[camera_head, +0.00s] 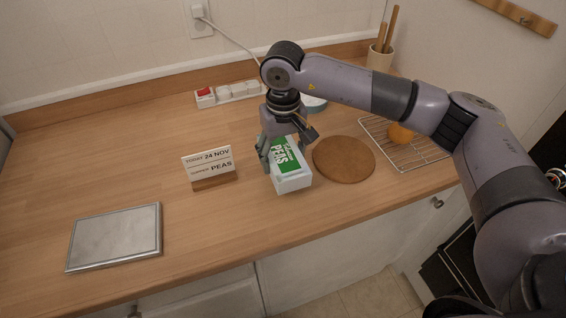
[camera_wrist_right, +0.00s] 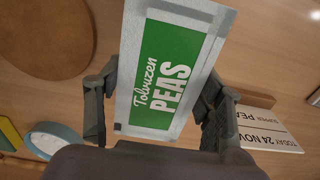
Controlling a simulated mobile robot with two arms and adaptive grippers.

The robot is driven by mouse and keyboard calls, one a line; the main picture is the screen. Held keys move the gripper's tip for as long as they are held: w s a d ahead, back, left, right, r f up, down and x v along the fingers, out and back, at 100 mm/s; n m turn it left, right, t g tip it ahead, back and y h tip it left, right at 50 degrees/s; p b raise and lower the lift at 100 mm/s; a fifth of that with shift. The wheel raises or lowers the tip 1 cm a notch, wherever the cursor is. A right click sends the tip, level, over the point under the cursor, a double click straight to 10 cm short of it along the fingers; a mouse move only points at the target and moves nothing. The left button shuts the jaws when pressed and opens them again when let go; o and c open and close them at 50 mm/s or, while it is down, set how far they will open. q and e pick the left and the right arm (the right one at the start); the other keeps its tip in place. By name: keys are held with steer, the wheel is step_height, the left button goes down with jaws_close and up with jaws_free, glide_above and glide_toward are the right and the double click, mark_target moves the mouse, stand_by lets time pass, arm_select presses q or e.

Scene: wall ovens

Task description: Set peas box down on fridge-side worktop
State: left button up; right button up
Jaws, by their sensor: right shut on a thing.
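The peas box (camera_head: 291,182), white with a green label, is in my right gripper (camera_head: 285,152) over the middle of the wooden worktop (camera_head: 120,160). The gripper is shut on it, with one finger at each side. In the right wrist view the box (camera_wrist_right: 167,72) fills the space between the fingers, its PEAS label facing the camera. I cannot tell whether the underside of the box touches the worktop. My left gripper is not in view.
A sign card (camera_head: 208,163) stands left of the box, and a round wooden board (camera_head: 344,160) lies close on its right. A wire rack (camera_head: 428,153) holds an orange (camera_head: 400,134). A metal slab (camera_head: 115,238) lies front left. Worktop between slab and sign is clear.

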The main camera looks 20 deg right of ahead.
step_height(320, 180, down, 4)
steer(key=shift+r+p, duration=0.25)
steer(key=shift+p, duration=0.2)
steer(key=shift+f, duration=0.2)
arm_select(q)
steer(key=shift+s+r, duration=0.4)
arm_select(e)
steer(key=shift+f, duration=0.1)
steer(key=o, duration=1)
steer(key=shift+b, duration=0.3)
steer(key=o, duration=0.4)
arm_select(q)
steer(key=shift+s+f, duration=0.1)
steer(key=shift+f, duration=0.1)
arm_select(e)
steer(key=shift+o, duration=0.2)
